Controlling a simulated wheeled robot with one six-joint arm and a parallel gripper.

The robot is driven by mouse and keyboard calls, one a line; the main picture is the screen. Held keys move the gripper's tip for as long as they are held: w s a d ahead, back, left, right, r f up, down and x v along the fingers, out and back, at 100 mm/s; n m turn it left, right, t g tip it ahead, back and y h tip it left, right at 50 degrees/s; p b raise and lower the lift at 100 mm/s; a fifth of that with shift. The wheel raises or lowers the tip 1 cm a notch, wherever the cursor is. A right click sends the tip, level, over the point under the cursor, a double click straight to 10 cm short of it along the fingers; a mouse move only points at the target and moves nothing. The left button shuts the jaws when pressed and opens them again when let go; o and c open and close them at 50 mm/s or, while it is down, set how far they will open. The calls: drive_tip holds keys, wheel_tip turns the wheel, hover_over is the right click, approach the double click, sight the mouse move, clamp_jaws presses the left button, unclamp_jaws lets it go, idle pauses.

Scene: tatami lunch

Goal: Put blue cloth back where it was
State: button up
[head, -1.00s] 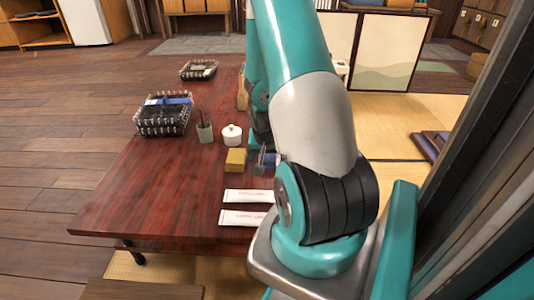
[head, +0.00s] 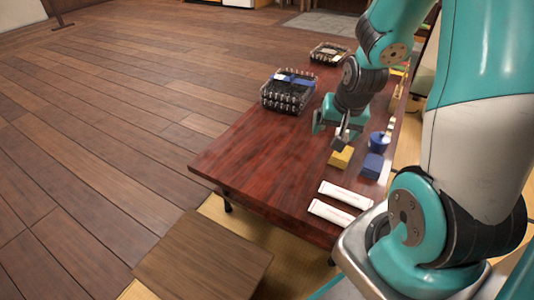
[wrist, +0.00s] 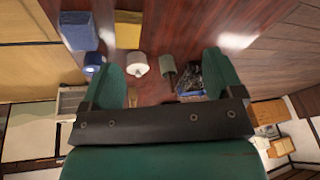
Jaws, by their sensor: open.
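A blue block that looks like a folded cloth (head: 373,166) lies on the dark red table, just right of a yellow block (head: 340,157). In the wrist view the blue block (wrist: 78,30) is at the upper left, beside the yellow one (wrist: 128,30). My gripper (head: 338,137) is open and empty, over the table behind the yellow block. Its two fingers (wrist: 162,66) stand wide apart in the wrist view. Another blue piece (head: 297,80) lies on the black basket (head: 288,97); I cannot tell whether it is cloth.
A round blue item (head: 378,141) stands behind the blue block. A white pot (wrist: 138,65) and a grey-green cup (wrist: 168,68) show in the wrist view. Two white packets (head: 345,195) lie at the near end of the table (head: 235,165), whose left front part is bare. A wooden stool (head: 203,255) stands in front.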

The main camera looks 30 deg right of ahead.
drive_tip(key=s+a+r+n+y, duration=0.15)
drive_tip(key=a+r+n, duration=0.3)
drive_tip(key=a, duration=0.55)
drive_tip(key=s+a+r+n+y, duration=0.1)
drive_tip(key=a+r+n+y, duration=0.3)
drive_tip(key=a, duration=0.6)
drive_tip(key=s+a+r+n+g, duration=0.3)
drive_tip(key=s+a+r+n, duration=0.3)
drive_tip(key=s+a+n, duration=0.1)
drive_tip(key=s+a, duration=0.1)
drive_tip(key=s, duration=0.1)
drive_tip(key=shift+s+a+r, duration=0.2)
drive_tip(key=shift+s+r, duration=0.1)
drive_tip(key=shift+s, duration=0.05)
wheel_tip(320, 180, up, 41)
drive_tip(key=p, duration=4.1)
drive_tip(key=shift+r, duration=0.2)
